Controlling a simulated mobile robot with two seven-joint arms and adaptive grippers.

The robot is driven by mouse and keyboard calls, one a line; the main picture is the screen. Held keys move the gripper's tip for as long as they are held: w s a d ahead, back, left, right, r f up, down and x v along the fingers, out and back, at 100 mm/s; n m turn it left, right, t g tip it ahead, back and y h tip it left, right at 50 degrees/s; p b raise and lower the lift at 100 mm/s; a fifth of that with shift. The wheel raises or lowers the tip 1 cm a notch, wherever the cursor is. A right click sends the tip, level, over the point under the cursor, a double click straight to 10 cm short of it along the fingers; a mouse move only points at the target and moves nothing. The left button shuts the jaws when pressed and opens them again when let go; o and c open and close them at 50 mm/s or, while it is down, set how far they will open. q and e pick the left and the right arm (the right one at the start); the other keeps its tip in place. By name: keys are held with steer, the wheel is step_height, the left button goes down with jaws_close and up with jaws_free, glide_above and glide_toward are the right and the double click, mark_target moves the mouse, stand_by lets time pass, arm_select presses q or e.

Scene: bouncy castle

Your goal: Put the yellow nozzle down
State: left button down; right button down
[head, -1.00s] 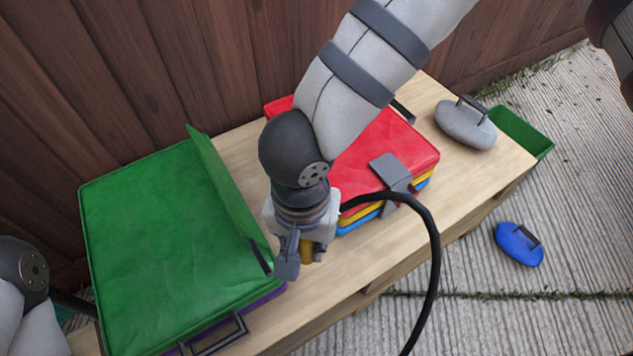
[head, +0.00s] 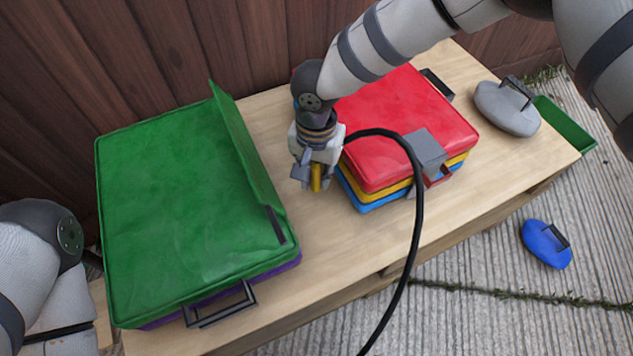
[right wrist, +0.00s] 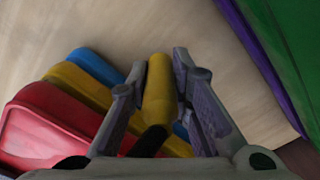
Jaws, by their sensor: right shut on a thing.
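The yellow nozzle (head: 316,179) is held in my right gripper (head: 313,181), over the bare strip of bench between the green box and the stack of coloured cases. In the right wrist view the nozzle (right wrist: 158,95) lies between the two fingers (right wrist: 157,88), with its black end toward the palm. The gripper points down. Whether the nozzle's tip touches the wood cannot be told. My left arm shows at the left edge, but its gripper is out of view.
The wooden bench (head: 275,318) holds a green padded box (head: 180,200) on the left and red, yellow and blue cases (head: 405,125) on the right. A black hose (head: 418,215) loops over the front edge. A grey handled pad (head: 505,108) sits at the right end.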

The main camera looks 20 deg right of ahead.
steer(key=shift+s+f, duration=0.1)
steer(key=shift+f, duration=1.25)
steer(key=c, duration=1.4)
jaws_free()
steer(key=shift+c, duration=0.2)
